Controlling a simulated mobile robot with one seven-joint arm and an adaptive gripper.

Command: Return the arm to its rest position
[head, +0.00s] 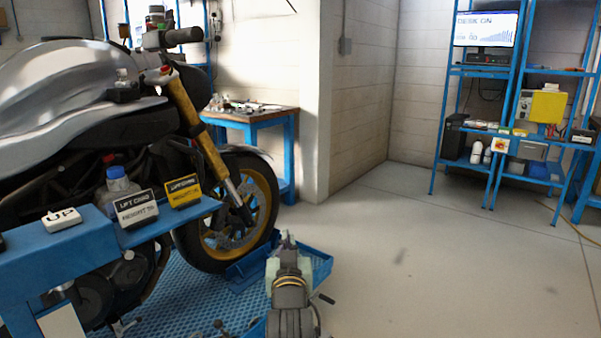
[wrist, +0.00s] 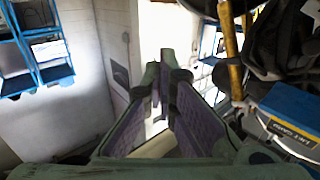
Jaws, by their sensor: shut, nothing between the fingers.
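My gripper (head: 286,240) shows at the bottom centre of the head view, at the end of my arm, near the blue lift beside the front wheel. In the wrist view my gripper (wrist: 160,75) reaches up the middle of the picture, its fingers close together at the tips. It is shut and empty. No object touches the fingers. My arm's lower part is cut off by the bottom edge of the head view.
A motorcycle (head: 90,85) stands on a blue lift platform (head: 140,290) at left. A blue shelf arm (head: 90,240) holds a bottle (head: 118,185) and small signs. A workbench (head: 255,116) stands behind. Blue racks (head: 447,130) stand at right. The grey floor (head: 420,260) at right is clear.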

